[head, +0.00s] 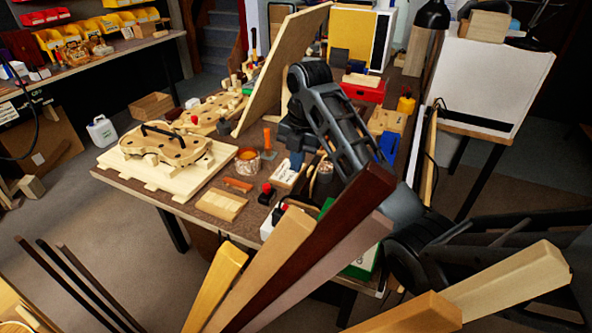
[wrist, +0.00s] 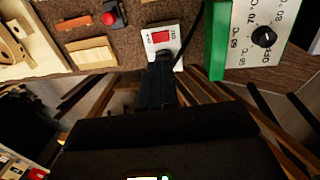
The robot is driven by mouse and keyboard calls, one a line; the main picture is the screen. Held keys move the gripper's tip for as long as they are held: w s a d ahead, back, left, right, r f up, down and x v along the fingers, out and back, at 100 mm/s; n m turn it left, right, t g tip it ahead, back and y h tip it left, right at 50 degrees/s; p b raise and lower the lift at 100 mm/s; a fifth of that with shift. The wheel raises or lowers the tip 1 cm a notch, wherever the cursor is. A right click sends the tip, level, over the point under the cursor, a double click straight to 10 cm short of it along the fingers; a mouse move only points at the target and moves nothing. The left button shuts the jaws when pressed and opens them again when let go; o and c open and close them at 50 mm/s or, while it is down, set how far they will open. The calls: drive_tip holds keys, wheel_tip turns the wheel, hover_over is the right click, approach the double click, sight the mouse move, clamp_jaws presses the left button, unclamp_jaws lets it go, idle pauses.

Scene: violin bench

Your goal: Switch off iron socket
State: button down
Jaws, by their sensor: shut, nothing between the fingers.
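The iron socket is a small white plate with a red rocker switch (wrist: 160,38) in the wrist view, at the bench's edge. Small markings sit on either side of the red rocker. My gripper (wrist: 163,56) is shut and empty, its dark fingertips at the plate's lower edge, just below the red rocker. I cannot tell whether they touch it. In the head view a white block (head: 267,230), partly hidden by wood strips, appears to be the socket. My gripper cannot be made out clearly there.
A green-sided box with a temperature dial (wrist: 263,36) stands right of the socket, with a black cable between them. A red button on a dark base (wrist: 112,16) and a wood block (wrist: 90,53) lie left. Long wood strips (head: 262,270) stand before the bench.

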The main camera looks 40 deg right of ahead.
drive_tip(key=shift+a, duration=0.1)
drive_tip(key=shift+w+a+r+b, duration=0.2)
drive_tip(key=shift+w+a+b, duration=0.15)
drive_tip(key=shift+a, duration=0.1)
drive_tip(key=shift+f, duration=0.1)
drive_tip(key=b, duration=0.4)
approach(285, 207)
drive_tip(key=f, duration=0.5)
drive_tip(key=shift+w+f, duration=0.35)
drive_tip(key=shift+f, duration=0.6)
drive_tip(key=shift+w, duration=0.1)
